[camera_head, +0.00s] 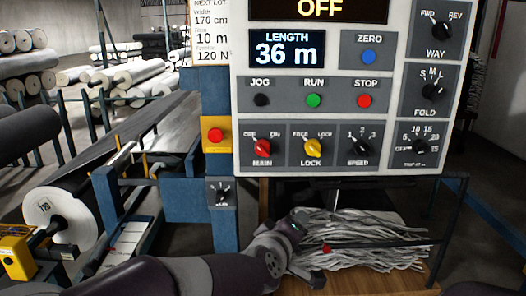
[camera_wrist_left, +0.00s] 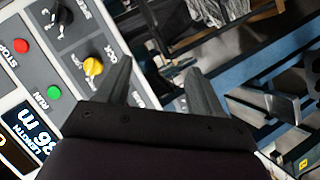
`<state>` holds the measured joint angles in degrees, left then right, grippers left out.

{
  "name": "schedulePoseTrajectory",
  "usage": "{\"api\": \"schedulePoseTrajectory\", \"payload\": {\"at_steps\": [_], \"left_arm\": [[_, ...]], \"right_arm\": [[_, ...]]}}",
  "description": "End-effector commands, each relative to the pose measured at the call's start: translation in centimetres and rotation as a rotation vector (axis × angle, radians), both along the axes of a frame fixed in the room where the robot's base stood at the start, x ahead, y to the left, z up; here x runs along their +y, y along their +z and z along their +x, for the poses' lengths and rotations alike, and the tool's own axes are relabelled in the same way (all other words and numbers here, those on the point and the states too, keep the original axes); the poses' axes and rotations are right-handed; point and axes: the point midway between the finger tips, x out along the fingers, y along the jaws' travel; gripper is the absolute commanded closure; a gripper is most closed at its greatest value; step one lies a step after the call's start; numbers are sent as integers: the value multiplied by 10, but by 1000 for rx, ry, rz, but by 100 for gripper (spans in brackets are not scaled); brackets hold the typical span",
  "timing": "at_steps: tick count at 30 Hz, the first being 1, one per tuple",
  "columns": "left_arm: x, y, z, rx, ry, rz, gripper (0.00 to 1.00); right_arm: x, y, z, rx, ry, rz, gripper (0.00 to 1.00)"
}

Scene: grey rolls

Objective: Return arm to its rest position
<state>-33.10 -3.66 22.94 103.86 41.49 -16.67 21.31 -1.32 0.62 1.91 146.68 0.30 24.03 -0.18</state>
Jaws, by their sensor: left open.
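My left arm (camera_head: 175,278) comes in from the bottom left of the head view. Its wrist (camera_head: 268,255) is below the control panel (camera_head: 300,187), in front of a heap of grey strips. The fingertips are hard to make out in the head view. In the left wrist view my left gripper (camera_wrist_left: 160,78) is open, with its two dark fingers apart and nothing between them. One finger overlaps the panel's edge near the yellow lock knob (camera_wrist_left: 93,67) in that view; I cannot tell whether it touches. My right gripper is not in view.
The panel shows OFF and a length of 36 m (camera_head: 287,50). A blue frame (camera_head: 170,235) with a red stop button (camera_head: 215,135) stands left of it. The grey strips (camera_head: 365,235) lie on a wooden surface (camera_head: 385,287). A large roll (camera_head: 55,222) is at the left.

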Motion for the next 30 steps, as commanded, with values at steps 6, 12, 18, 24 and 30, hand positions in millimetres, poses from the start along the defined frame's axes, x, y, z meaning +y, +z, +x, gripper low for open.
{"api": "schedulePoseTrajectory", "payload": {"at_steps": [6, 12, 18, 24, 30], "left_arm": [[93, -146, -98, 394, -424, 634, 34], [180, -199, -182, 690, -609, 846, 34], [242, -170, -213, 843, -516, 820, 34], [240, -106, -213, 841, -519, 820, 34], [240, -74, -212, 840, -518, 819, 34]], "right_arm": [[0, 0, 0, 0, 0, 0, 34], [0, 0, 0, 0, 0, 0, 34], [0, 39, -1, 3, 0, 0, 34], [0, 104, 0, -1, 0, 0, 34], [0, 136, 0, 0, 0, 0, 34]]}}
